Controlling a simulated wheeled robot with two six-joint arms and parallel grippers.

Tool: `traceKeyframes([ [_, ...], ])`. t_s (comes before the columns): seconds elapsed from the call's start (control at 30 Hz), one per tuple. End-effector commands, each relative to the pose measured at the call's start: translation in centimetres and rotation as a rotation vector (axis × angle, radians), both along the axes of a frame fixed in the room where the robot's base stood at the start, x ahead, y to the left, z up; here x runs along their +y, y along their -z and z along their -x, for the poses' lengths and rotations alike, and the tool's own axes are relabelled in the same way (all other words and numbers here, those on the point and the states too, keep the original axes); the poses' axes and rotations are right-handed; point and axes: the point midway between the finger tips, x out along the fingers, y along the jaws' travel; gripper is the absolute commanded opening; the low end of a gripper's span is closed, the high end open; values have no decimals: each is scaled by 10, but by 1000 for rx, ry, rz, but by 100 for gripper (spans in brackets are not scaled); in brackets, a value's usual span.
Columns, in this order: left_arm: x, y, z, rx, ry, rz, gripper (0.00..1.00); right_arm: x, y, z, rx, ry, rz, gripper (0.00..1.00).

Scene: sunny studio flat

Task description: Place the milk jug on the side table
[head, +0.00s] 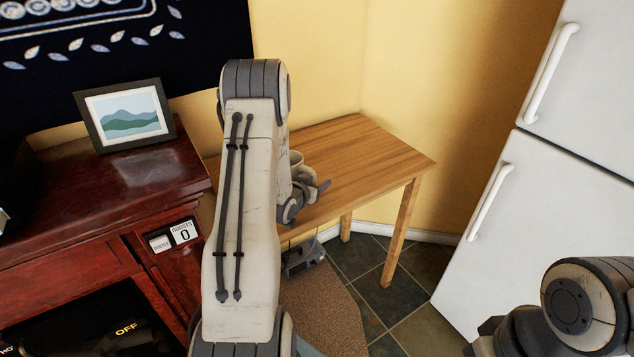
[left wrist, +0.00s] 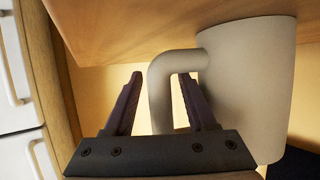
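The milk jug (head: 296,158) is a pale grey-white vessel at the left part of the wooden side table (head: 375,150), mostly hidden behind my left arm in the head view. In the left wrist view the jug (left wrist: 250,85) fills the right side, seen upside down, with its base against the table top (left wrist: 150,25). My left gripper (left wrist: 160,76) is open, with one finger on each side of the jug's handle (left wrist: 160,100) and a visible gap. Its dark fingers (head: 320,190) also show beside the jug in the head view. My right gripper is out of view.
A dark red cabinet (head: 100,215) with a framed picture (head: 128,116) stands left of the side table. A white fridge (head: 560,210) stands at the right. Most of the side table's right part is bare. Dark tiles (head: 385,285) and a brown rug (head: 322,310) cover the floor.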

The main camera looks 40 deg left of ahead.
Motion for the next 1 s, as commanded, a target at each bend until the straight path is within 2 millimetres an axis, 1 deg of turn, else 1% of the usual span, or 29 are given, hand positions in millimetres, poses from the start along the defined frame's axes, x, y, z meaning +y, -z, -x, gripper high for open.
traceKeyframes([
  [0.27,0,-1,0,0,0,0,57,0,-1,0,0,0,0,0],
  [0.37,0,-6,0,0,0,0,57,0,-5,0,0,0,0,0],
  [0.47,-2,-8,12,1,-1,1,57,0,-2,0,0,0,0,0],
  [0.53,-4,-13,24,0,-2,0,57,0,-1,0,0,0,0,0],
  [0.83,-16,-39,86,0,-4,-1,57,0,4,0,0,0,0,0],
  [0.87,-17,-45,89,3,-3,3,57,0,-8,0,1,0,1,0],
  [0.9,-18,-47,93,4,-2,4,57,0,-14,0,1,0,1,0],
  [1.0,-20,-49,102,3,-1,4,57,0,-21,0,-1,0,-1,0],
])
